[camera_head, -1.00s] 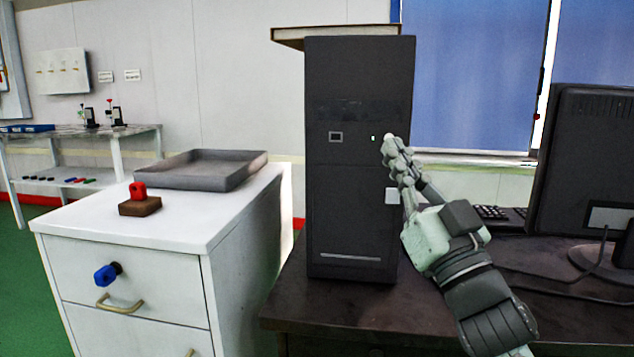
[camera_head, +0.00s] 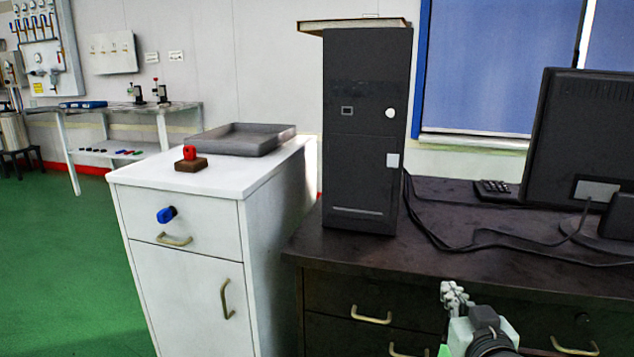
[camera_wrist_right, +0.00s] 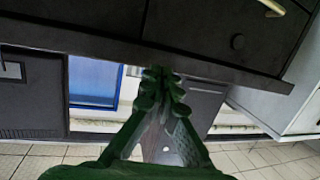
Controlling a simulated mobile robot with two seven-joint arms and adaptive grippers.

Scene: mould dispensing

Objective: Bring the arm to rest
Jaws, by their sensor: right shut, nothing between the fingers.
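My right gripper (camera_head: 455,296) is low at the bottom of the head view, in front of the dark desk's drawers. It is shut and empty. In the right wrist view its two fingers (camera_wrist_right: 162,78) meet at the tips below the desk edge. The black dispensing tower (camera_head: 366,190) stands upright on the desk, with a round white button (camera_head: 390,113) on its front. The gripper is well apart from the tower. My left gripper is not in view.
The dark desk (camera_head: 440,225) carries a monitor (camera_head: 585,140) and loose cables. A white cabinet (camera_head: 190,300) at left bears a grey tray (camera_head: 240,138) and a red knob on a brown block (camera_head: 190,160). Green floor (camera_head: 70,270) at the left is clear.

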